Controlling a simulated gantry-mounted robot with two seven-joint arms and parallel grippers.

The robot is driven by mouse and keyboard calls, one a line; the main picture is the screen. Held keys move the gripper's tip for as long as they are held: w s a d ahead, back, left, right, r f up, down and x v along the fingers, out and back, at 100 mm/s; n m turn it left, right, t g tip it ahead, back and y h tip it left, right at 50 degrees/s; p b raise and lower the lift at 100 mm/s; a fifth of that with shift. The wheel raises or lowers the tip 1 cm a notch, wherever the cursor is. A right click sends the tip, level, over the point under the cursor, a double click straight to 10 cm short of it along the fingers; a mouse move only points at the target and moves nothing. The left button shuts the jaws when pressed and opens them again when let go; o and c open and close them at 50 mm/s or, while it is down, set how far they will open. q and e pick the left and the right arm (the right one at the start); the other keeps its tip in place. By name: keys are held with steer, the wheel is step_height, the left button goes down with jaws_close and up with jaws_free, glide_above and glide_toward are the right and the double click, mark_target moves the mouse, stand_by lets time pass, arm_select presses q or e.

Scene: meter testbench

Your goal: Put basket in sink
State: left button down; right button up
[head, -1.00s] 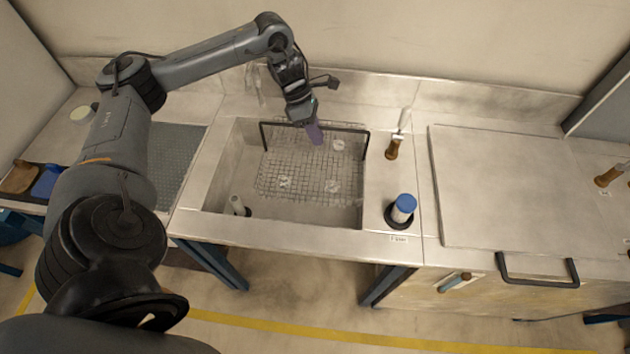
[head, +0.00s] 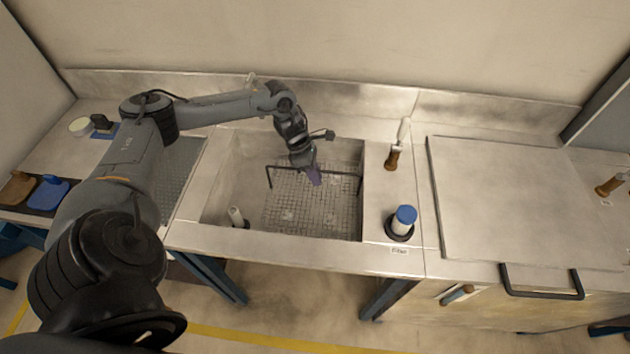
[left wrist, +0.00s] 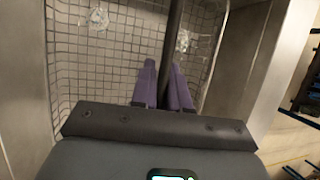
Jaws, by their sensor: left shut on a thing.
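The wire basket (head: 300,206) is a grid mesh with a dark bar handle, and it sits low inside the sink (head: 233,247) in the head view. A few small clear items lie in it. My left gripper (head: 314,177) is shut on the handle above the basket's back part. In the left wrist view, the purple fingertips (left wrist: 163,85) close around the dark handle bar, with the basket mesh (left wrist: 125,50) beneath. Whether the basket touches the sink floor I cannot tell. My right gripper is not in view.
A blue-capped bottle (head: 403,219) and a brown-handled tool (head: 393,155) stand right of the sink. A flat lid (head: 520,200) with a black handle lies farther right. A textured mat (head: 178,175) lies left.

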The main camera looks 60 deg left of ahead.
arm_select(q)
step_height(320, 180, down, 3)
stand_by(0.4)
steer(key=c, duration=1.1)
jaws_free()
steer(key=v, duration=1.2)
